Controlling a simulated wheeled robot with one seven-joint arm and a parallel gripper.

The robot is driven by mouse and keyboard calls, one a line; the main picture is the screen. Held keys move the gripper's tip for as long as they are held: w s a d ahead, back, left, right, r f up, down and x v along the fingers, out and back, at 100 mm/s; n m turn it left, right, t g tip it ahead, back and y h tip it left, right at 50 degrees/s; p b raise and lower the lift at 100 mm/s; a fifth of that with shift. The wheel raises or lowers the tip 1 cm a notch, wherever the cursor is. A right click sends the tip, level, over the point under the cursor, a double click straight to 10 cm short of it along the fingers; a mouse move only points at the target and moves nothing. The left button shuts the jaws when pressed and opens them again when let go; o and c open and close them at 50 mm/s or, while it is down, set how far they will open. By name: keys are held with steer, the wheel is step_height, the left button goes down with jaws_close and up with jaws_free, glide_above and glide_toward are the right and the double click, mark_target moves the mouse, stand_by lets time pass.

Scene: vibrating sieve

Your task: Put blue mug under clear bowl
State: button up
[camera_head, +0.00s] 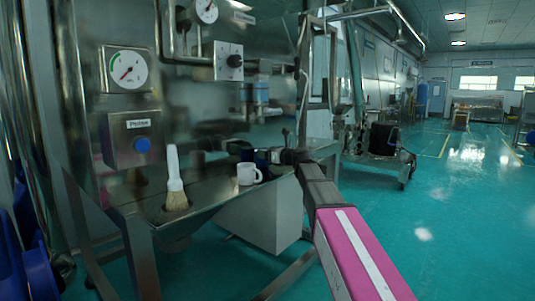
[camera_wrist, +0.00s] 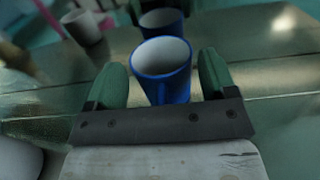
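The blue mug (camera_wrist: 160,88) stands upright on the metal surface in the wrist view, its white inside facing up. My gripper (camera_wrist: 163,66) has a green finger on each side of it. The fingers are apart, with narrow gaps to the mug, so I see no clear grip. In the head view my gripper (camera_head: 276,156) reaches from the right over the metal table, and the blue mug (camera_head: 262,157) is mostly hidden there as a small dark blue patch. I cannot make out the clear bowl in either view.
A white mug (camera_head: 248,174) stands close by on the metal table (camera_head: 215,191). A brush (camera_head: 175,185) with a white handle stands upright further left. A second blue mug shape (camera_wrist: 162,21) and a white one (camera_wrist: 83,26) look like reflections.

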steer(key=shift+r, duration=0.1)
steer(key=shift+s+d, duration=0.15)
steer(key=shift+s, duration=0.05)
steer(key=v, duration=1.1)
steer(key=shift+s+d, duration=0.15)
steer(key=shift+d, duration=0.1)
